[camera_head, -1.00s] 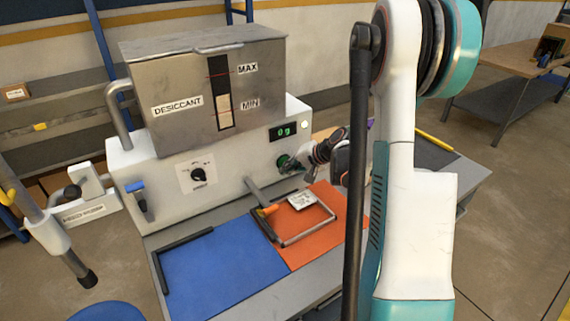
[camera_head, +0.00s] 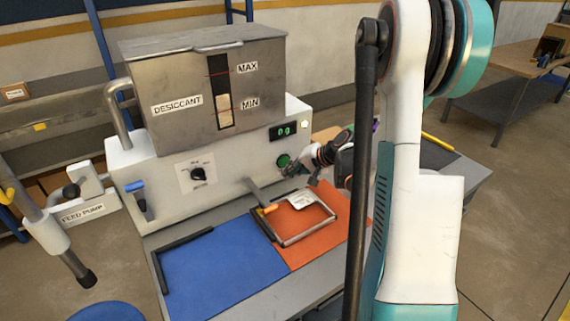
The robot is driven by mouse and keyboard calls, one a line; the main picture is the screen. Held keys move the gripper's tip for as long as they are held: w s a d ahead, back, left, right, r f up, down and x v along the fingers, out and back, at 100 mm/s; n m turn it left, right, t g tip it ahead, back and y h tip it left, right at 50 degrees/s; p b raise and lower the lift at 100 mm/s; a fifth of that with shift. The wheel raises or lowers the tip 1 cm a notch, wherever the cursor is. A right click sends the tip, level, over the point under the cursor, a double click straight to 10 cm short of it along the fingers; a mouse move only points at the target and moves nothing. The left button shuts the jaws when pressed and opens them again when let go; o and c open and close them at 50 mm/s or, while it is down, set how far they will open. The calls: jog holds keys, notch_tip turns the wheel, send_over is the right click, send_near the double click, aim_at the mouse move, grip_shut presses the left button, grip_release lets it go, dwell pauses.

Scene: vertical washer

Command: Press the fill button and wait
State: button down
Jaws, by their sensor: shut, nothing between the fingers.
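The white dispensing machine (camera_head: 235,180) stands on the table with a metal desiccant hopper (camera_head: 180,70) on top. A round green button (camera_head: 283,160) is on the right of its front panel. My gripper (camera_head: 294,170) is shut and empty just to the right of and below the button; I cannot tell whether it touches. A small display (camera_head: 283,131) above the button shows a green reading that looks like 0 g. A white pouch (camera_head: 302,200) with a label lies within a grey frame (camera_head: 308,234) on the orange mat (camera_head: 345,219), below a grey spout (camera_head: 259,191).
A blue mat (camera_head: 215,270) with a black corner edge lies on the left and is bare. A selector dial (camera_head: 198,173) and a blue-handled lever (camera_head: 138,196) are on the panel. A feed pump (camera_head: 75,205) stands at the left. My arm hides part of the table's right side.

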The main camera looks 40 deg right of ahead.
jog(key=shift+s, duration=0.1)
jog(key=shift+s+a+b, duration=0.1)
jog(key=shift+s+b, duration=0.25)
jog(key=shift+s, duration=2.1)
